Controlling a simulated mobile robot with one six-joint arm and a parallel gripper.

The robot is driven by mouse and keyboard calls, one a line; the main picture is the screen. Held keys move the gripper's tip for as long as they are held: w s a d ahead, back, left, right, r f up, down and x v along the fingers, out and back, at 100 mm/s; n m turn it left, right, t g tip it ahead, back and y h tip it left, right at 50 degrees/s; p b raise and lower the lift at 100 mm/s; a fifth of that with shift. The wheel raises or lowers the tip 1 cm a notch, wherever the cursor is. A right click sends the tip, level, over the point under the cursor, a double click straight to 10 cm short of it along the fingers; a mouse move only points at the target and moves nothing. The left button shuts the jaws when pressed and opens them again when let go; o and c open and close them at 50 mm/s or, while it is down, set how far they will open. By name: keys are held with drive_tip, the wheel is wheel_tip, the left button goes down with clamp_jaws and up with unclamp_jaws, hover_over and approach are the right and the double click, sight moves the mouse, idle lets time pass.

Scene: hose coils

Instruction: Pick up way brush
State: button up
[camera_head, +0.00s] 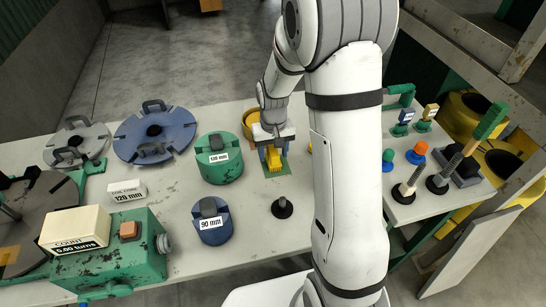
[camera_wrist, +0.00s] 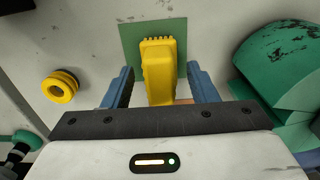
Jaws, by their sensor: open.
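The way brush (camera_wrist: 158,72) is yellow, with a row of bristle-like teeth at its far end in the wrist view. It lies over a flat green mat (camera_wrist: 130,45) on the bench. In the head view the brush (camera_head: 273,163) shows just below my gripper (camera_head: 274,156). My gripper (camera_wrist: 158,78) is open, with one blue finger on each side of the brush. Narrow gaps show between fingers and brush. The near end of the brush is hidden by the gripper body.
A green 120 mm former (camera_head: 219,165) stands close to the left, and a blue 90 mm former (camera_head: 210,228) nearer. A yellow bowl (camera_head: 254,122) is behind the gripper. A black-based peg (camera_head: 282,208) stands in front. A yellow ring-shaped piece (camera_wrist: 60,86) lies left in the wrist view.

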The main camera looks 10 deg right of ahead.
sight(273, 150)
clamp_jaws()
wheel_tip(273, 150, up, 10)
drive_tip(key=shift+r+b, duration=0.1)
drive_tip(key=shift+b, duration=0.35)
drive_tip(key=c, duration=0.7)
unclamp_jaws()
drive_tip(key=shift+c, duration=1.3)
